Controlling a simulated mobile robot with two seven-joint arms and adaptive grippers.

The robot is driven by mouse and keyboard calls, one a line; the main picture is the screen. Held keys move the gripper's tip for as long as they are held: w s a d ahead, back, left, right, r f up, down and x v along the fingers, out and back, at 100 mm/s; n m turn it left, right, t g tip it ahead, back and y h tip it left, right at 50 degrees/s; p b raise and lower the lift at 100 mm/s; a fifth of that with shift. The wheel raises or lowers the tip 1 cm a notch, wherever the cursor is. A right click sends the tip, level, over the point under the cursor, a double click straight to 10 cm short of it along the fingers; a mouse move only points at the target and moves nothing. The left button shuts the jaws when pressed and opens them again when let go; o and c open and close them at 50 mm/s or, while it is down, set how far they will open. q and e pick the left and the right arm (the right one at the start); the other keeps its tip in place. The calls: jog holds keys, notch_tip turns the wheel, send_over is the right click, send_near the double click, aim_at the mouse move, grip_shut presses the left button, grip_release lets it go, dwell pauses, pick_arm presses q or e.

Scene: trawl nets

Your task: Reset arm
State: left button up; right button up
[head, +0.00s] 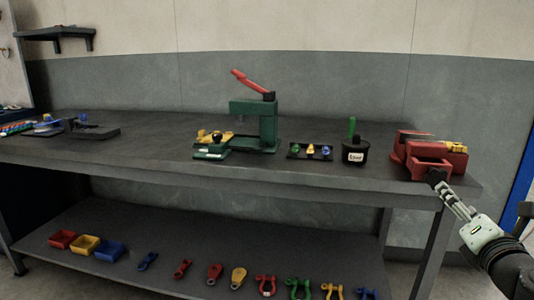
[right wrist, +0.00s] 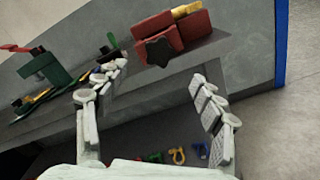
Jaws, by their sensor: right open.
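My right gripper (head: 450,196) comes in from the lower right, at the front right corner of the workbench (head: 340,185). It is open and empty, its two fingers spread apart in the right wrist view (right wrist: 160,78). In the head view its tips overlap the lower front of a red vise (head: 425,170). In the right wrist view the vise (right wrist: 180,40) lies beyond the fingertips, with a gap in between. A yellow piece (head: 455,147) sits on the vise. My left gripper is not in view.
A green press (head: 268,125) with a raised red lever stands mid-bench. A black pot (head: 355,155) and a small tray (head: 298,156) stand right of it. The lower shelf (head: 180,235) holds coloured bins (head: 85,243) and several shackles. Floor is free at the right.

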aim_at(437, 181)
jog(key=x, duration=1)
jog(key=shift+w, duration=0.4)
jog(key=shift+w+f, duration=0.1)
jog(key=shift+w, duration=0.3)
jog(key=m, duration=0.5)
jog(key=shift+s, duration=0.1)
jog(key=m, duration=0.6)
jog(key=shift+m, duration=0.3)
jog(key=m, duration=0.9)
jog(key=shift+m, duration=0.4)
